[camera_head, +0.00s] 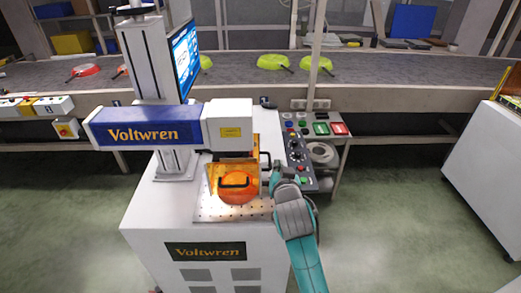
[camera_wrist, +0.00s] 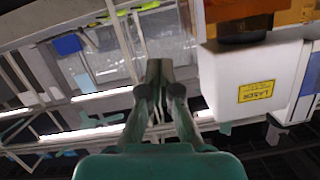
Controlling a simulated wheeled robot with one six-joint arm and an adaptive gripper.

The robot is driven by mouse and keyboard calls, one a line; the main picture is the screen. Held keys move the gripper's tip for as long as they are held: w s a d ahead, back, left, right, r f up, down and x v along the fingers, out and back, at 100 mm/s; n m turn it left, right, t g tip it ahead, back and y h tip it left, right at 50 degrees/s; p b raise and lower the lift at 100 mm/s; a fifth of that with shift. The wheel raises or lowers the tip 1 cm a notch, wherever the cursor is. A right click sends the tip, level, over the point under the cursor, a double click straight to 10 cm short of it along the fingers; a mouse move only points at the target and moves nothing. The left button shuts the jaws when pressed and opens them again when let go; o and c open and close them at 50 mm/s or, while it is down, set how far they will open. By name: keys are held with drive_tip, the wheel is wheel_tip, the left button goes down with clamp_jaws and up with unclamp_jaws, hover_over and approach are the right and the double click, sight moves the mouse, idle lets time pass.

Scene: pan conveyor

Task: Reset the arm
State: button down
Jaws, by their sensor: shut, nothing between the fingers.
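My teal arm reaches up at the right side of the white Voltwren marking machine (camera_head: 150,215). Its end, with my gripper (camera_head: 276,166), is beside the machine's orange guard (camera_head: 264,155), close to the control panel. In the wrist view my gripper (camera_wrist: 158,66) is shut, its two fingers together with nothing between them. An orange round pan (camera_head: 238,188) lies on the perforated plate (camera_head: 205,211) under the laser head (camera_head: 229,126), apart from my gripper. The laser head, with a yellow label, also shows in the wrist view (camera_wrist: 245,85).
A conveyor (camera_head: 390,75) runs across the back with red and yellow-green pans (camera_head: 273,62) on it. Green floor (camera_head: 395,200) is clear at the right, before a white cabinet (camera_head: 490,145).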

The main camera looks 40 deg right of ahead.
drive_tip(key=shift+s+a+f, duration=0.1)
drive_tip(key=s+a+f+n+t+y, duration=0.1)
drive_tip(key=s+a+f+n+y, duration=0.4)
drive_tip(key=s+a+f, duration=1.05)
drive_tip(key=s+a+r+n+y, duration=0.1)
drive_tip(key=s+a+r, duration=0.1)
drive_tip(key=s, duration=1.1)
drive_tip(key=s+a+r+n+y, duration=0.2)
drive_tip(key=s, duration=1.1)
drive_tip(key=shift+a+t, duration=0.3)
drive_tip(key=shift+a, duration=0.1)
